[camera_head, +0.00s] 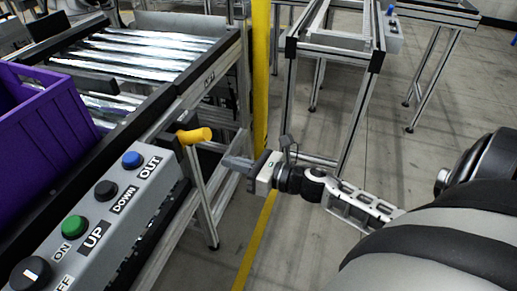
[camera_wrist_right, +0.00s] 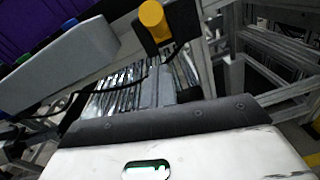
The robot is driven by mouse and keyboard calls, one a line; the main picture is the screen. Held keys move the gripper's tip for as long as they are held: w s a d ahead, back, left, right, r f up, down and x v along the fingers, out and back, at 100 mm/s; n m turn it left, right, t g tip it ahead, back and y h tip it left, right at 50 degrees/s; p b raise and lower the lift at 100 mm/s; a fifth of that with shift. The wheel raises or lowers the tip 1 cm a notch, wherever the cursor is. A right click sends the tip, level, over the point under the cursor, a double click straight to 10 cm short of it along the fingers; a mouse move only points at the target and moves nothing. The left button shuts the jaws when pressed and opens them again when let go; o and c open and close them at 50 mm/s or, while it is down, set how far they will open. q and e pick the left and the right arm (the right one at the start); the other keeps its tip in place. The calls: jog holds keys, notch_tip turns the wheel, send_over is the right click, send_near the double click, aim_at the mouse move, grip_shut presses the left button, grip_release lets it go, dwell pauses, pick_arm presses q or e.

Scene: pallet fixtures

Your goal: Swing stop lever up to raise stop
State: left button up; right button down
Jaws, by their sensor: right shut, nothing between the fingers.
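The stop lever (camera_head: 195,135) has a yellow handle and a dark mount on the conveyor's near side rail, behind the control box. Its handle points right, roughly level, in the head view. The handle also shows at the top of the right wrist view (camera_wrist_right: 154,20). My right gripper (camera_head: 232,162) is shut and empty. It is to the right of the handle and a little lower in the head view, apart from it. I cannot make out the stop itself for sure. My left gripper is not in view.
A grey control box (camera_head: 150,190) with labelled buttons stands at the near left. A purple crate (camera_head: 45,128) sits on the roller conveyor (camera_head: 140,48). A yellow post (camera_head: 261,70) rises behind my right gripper. An aluminium frame (camera_head: 290,95) stands beyond. Floor to the right is partly clear.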

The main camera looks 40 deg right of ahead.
jog(key=r+v, duration=0.1)
jog(key=v, duration=0.5)
dwell(0.4)
jog(key=s+a+f+n+g+h, duration=0.1)
jog(key=s+a+f+n, duration=0.2)
jog(key=n, duration=0.8)
jog(key=s+a+f+n+g+h, duration=0.2)
jog(key=a+n, duration=0.4)
jog(key=n, duration=0.5)
jog(key=s+a+f+n+g+h, duration=0.1)
jog(key=s+a+f+n, duration=0.3)
jog(key=n, duration=0.8)
jog(key=shift+a+f+h, duration=0.35)
jog(key=shift+a+h, duration=0.25)
jog(key=shift+a, duration=0.2)
